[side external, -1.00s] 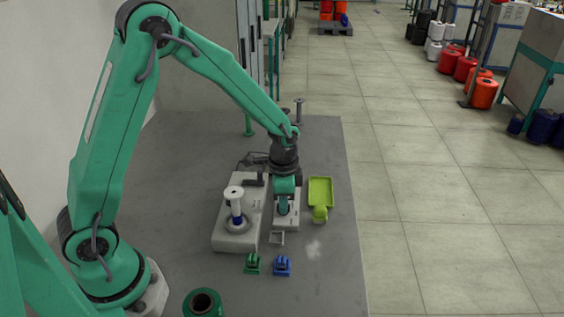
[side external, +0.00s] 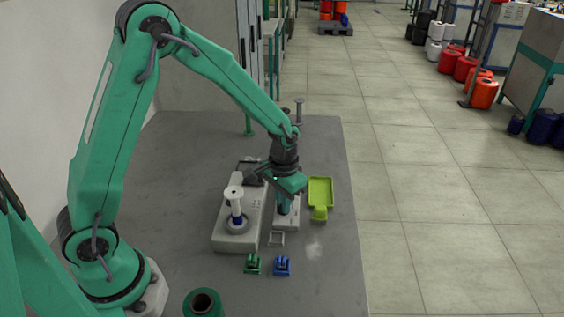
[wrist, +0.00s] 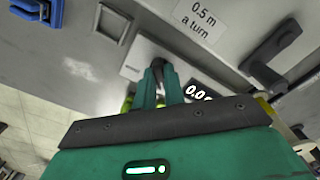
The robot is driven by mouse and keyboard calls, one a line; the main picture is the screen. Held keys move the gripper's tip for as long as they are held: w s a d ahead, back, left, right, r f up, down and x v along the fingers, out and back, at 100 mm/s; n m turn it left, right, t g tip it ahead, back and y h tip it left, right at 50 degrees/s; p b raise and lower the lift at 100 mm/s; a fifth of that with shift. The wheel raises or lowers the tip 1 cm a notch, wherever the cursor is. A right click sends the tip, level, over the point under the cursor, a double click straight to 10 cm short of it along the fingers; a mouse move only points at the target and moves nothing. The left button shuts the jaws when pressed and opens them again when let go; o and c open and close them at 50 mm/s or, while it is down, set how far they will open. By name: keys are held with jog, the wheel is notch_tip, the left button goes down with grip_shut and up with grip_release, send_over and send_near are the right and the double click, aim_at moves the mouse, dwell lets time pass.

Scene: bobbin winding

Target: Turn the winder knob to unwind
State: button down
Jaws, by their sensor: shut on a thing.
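My gripper (side external: 286,208) points down over the small light-grey box (side external: 287,221) beside the winder base. In the wrist view its green fingers (wrist: 160,72) are shut on a dark knob (wrist: 158,63), which they mostly hide. The knob is hidden in the side view. The box has a dark display (wrist: 197,92) with white digits that read 0.0 and are partly covered. The winder base (side external: 229,240) stands to the left and carries an upright white bobbin (side external: 234,193) with a little blue thread low on it.
A "0.5 m a turn" label (wrist: 202,17) and a black lever (wrist: 275,65) are in the wrist view. A lime tray (side external: 320,190) stands right of the box. A green clip (side external: 252,263), a blue clip (side external: 282,266) and a green cone (side external: 204,303) are in front.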

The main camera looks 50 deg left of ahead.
dwell(0.4)
jog(key=c, duration=1.5)
grip_release()
jog(key=shift+r, duration=0.15)
notch_tip(320, 180, up, 7)
jog(key=shift+f, duration=0.1)
jog(key=shift+r, duration=0.4)
jog(key=shift+r, duration=0.15)
